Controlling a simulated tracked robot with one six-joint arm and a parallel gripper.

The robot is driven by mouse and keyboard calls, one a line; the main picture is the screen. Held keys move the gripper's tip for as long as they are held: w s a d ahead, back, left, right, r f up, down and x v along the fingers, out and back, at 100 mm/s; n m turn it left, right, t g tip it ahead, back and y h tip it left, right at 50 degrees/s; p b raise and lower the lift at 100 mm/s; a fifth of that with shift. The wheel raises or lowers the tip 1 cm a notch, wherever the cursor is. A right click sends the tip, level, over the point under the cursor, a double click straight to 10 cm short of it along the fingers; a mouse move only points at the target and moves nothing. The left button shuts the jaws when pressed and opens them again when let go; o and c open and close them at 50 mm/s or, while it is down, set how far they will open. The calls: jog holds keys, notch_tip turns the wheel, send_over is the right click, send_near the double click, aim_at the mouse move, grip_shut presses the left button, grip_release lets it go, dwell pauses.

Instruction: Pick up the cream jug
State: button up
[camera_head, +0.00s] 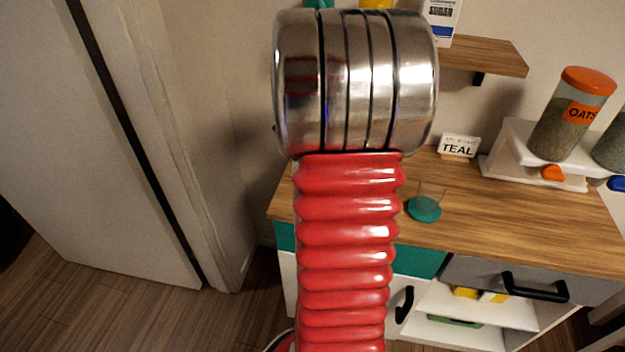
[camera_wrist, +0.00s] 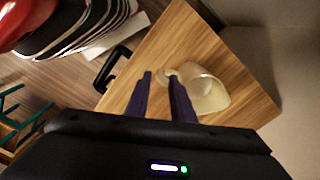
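The cream jug (camera_wrist: 208,95) shows in the wrist view on the wooden counter, just right of my fingers. Its handle side points left, toward my fingertips. My gripper (camera_wrist: 160,76) is open, with two dark purple fingers apart. The right finger overlaps the jug's left side in the picture, and part of the handle shows by the fingertips. I cannot tell whether they touch. Nothing is clearly held. In the head view my red and chrome arm hides the jug and gripper.
A wall shelf (camera_head: 490,55) hangs above. A black drawer handle (camera_head: 535,288) juts out.

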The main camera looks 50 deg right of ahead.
jog(key=shift+f, duration=0.1)
jog(key=shift+d+f, duration=0.1)
jog(key=shift+f, duration=2.4)
jog(key=shift+c, duration=0.5)
grip_shut()
